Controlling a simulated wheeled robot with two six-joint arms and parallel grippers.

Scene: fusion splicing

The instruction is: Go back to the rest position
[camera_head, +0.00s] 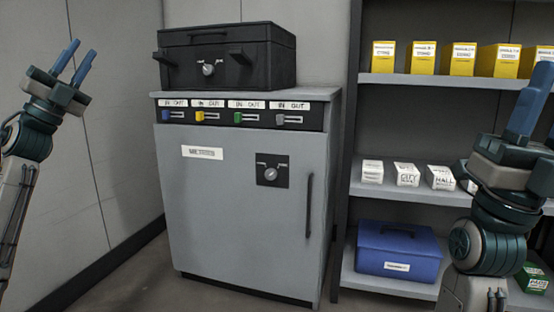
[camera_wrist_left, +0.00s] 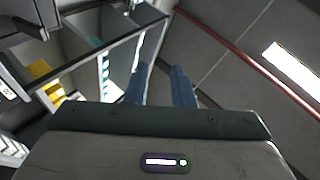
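My left gripper (camera_head: 83,48) is raised at the far left of the head view, its blue fingers pointing up. The left wrist view also shows its fingers (camera_wrist_left: 162,78), with a gap between them and nothing in it. My right gripper (camera_head: 541,84) is raised at the right edge of the head view. One blue finger shows clearly and the other is mostly hidden or cut off, so its opening cannot be judged. No object shows at its visible finger.
A grey cabinet (camera_head: 235,222) with coloured switches stands in the middle, a black case (camera_head: 228,58) on top. Shelves (camera_head: 410,80) at right hold yellow boxes (camera_head: 423,58), white boxes (camera_head: 407,174) and a blue case (camera_head: 397,251). The left arm is clear of the cabinet.

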